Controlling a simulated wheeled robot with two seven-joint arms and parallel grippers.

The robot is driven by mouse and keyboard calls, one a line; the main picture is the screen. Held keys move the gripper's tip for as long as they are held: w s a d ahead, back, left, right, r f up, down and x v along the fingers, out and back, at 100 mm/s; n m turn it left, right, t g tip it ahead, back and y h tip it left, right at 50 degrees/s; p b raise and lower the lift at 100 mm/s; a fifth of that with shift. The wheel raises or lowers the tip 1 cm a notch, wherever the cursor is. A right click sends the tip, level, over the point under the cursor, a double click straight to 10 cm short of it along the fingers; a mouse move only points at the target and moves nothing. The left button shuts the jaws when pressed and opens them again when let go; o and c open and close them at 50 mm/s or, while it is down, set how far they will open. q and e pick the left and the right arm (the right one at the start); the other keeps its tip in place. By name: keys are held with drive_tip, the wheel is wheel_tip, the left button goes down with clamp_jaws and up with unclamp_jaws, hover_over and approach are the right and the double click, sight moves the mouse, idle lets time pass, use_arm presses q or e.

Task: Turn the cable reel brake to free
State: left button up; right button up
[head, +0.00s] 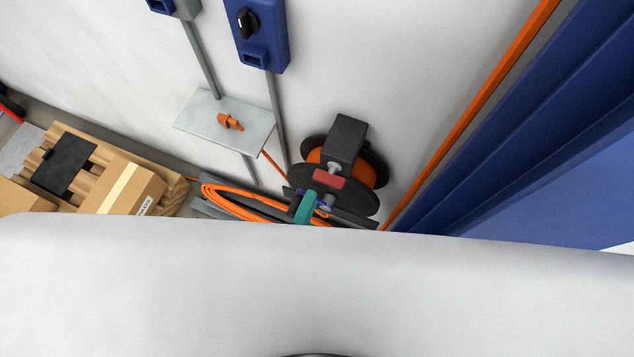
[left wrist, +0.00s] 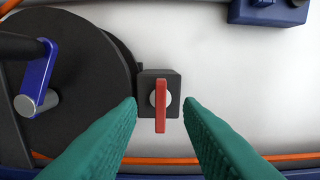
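The cable reel (head: 314,184) has dark discs and orange cable, and stands by the wall. In the left wrist view its dark disc (left wrist: 90,85) fills the left side. The brake is a red lever (left wrist: 160,118) on a pale hub in front of a dark square block (left wrist: 174,80); the lever hangs straight down in that view. A red part also shows at the reel in the head view (head: 329,179). My left gripper (head: 305,207) has teal fingers. In the wrist view they are open, one on each side of the lever, with gaps on both sides. My right gripper is not in view.
A blue crank arm (left wrist: 38,78) is on the reel disc, left of the fingers. Coiled orange cable (head: 235,200) lies beside the reel. A grey shelf (head: 200,112) and blue switch box (head: 265,35) are on the wall. Cartons (head: 120,186) are at left, blue panels at right.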

use_arm(q)
drive_tip(key=v, duration=0.5)
idle(0.4)
